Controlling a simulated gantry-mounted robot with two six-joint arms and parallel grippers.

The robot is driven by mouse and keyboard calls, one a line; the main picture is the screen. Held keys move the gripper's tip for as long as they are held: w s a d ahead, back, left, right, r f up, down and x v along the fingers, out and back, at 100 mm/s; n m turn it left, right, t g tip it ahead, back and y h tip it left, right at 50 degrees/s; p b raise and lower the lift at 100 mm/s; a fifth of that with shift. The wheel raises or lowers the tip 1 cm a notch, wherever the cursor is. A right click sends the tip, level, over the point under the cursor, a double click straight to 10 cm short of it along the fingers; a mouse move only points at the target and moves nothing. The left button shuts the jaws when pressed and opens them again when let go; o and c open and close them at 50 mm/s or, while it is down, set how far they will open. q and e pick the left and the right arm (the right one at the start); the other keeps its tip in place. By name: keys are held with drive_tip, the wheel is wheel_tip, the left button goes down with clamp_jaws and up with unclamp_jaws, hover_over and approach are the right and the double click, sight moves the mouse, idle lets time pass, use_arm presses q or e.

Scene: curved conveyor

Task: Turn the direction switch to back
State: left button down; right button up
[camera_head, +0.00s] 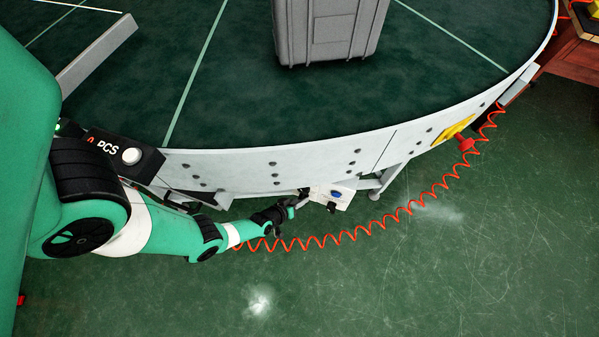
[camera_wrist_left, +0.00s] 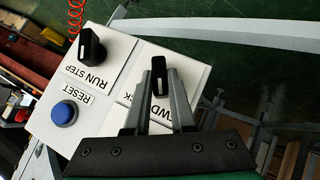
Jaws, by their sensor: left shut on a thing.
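The direction switch (camera_wrist_left: 161,80) is a black knob on a white control panel (camera_wrist_left: 48,122) and stands between the two grey fingers of my left gripper (camera_wrist_left: 165,74) in the left wrist view. The fingers are closed around the knob. The label beneath it is partly covered, with "CK" and "WD" still showing. In the head view the panel (camera_head: 343,198) hangs on the outer side of the conveyor, with my left gripper (camera_head: 293,204) reaching it from the left. The knob is too small to make out there. My right gripper is not in view.
A second black knob (camera_wrist_left: 90,45) labelled RUN STEP and a blue RESET button (camera_wrist_left: 64,113) sit beside the switch. A coiled orange cable (camera_head: 345,236) runs below the conveyor (camera_head: 235,165). A grey case (camera_head: 330,35) stands on the belt. The green floor in front is clear.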

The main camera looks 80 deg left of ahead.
use_arm(q)
drive_tip(key=shift+w+r+m+g+p, duration=0.1)
drive_tip(key=shift+w+m+g+p, duration=0.15)
drive_tip(key=shift+m+g+p, duration=0.5)
drive_tip(key=shift+w+d+g+y, duration=0.1)
drive_tip(key=shift+g+y, duration=0.35)
drive_tip(key=shift+y, duration=0.25)
drive_tip(key=shift+m+g+y+b, duration=0.5)
drive_tip(key=shift+m+g+y, duration=0.2)
drive_tip(key=shift+g, duration=0.3)
drive_tip(key=c, duration=0.8)
unclamp_jaws()
drive_tip(key=shift+d, duration=0.1)
drive_tip(key=shift+o, duration=0.2)
